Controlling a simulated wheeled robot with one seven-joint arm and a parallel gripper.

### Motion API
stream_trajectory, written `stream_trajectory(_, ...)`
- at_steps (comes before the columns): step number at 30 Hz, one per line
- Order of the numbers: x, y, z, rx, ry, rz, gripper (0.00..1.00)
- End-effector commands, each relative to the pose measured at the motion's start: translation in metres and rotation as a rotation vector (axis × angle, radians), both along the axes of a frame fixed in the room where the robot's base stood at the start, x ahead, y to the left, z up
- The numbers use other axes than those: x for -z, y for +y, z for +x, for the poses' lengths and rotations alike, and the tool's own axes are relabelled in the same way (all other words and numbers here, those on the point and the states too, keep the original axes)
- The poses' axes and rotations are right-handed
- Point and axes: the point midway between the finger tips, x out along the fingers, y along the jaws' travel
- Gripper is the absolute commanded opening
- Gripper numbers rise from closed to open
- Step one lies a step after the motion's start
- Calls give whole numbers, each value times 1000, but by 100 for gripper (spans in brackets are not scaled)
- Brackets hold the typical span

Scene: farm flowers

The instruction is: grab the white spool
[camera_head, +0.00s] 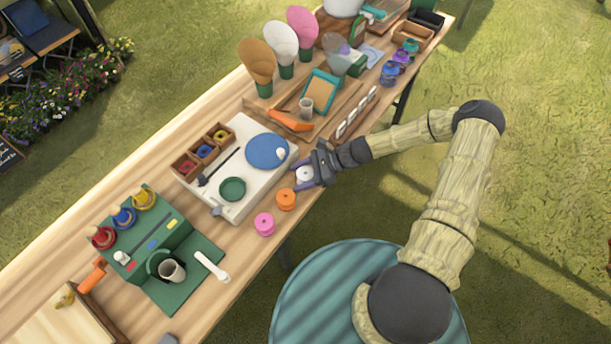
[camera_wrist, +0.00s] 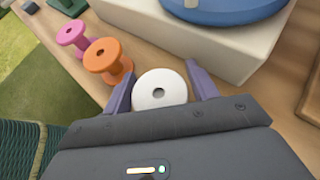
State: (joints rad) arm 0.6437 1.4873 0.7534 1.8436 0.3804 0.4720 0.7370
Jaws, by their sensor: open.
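The white spool (camera_head: 304,174) stands on the wooden table near its front edge, just right of the white board. In the wrist view the white spool (camera_wrist: 160,89) shows its round top with a dark centre hole. My gripper (camera_head: 306,175) is open, with its purple fingers on either side of the spool. In the wrist view my gripper (camera_wrist: 160,88) has one finger left of the spool and one right of it. The fingers look apart from it, but the spool's lower part is hidden by my gripper's body.
An orange spool (camera_head: 286,199) stands close beside the white one, and a pink spool (camera_head: 264,224) farther along the edge. The white board (camera_head: 222,205) with a blue disc (camera_head: 266,151) lies just behind. An orange-handled tool (camera_head: 289,121) lies to the upper side.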

Motion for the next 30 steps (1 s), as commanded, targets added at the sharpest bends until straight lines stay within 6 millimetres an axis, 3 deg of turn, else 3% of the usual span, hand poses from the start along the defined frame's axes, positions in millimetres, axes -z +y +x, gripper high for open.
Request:
stream_trajectory(5,0,0,0,0,0,0,58)
stream_trajectory(11,0,0,0,0,0,0,25)
stream_trajectory(23,-6,0,0,1,0,0,25)
stream_trajectory(30,-37,-1,1,0,-2,-1,25)
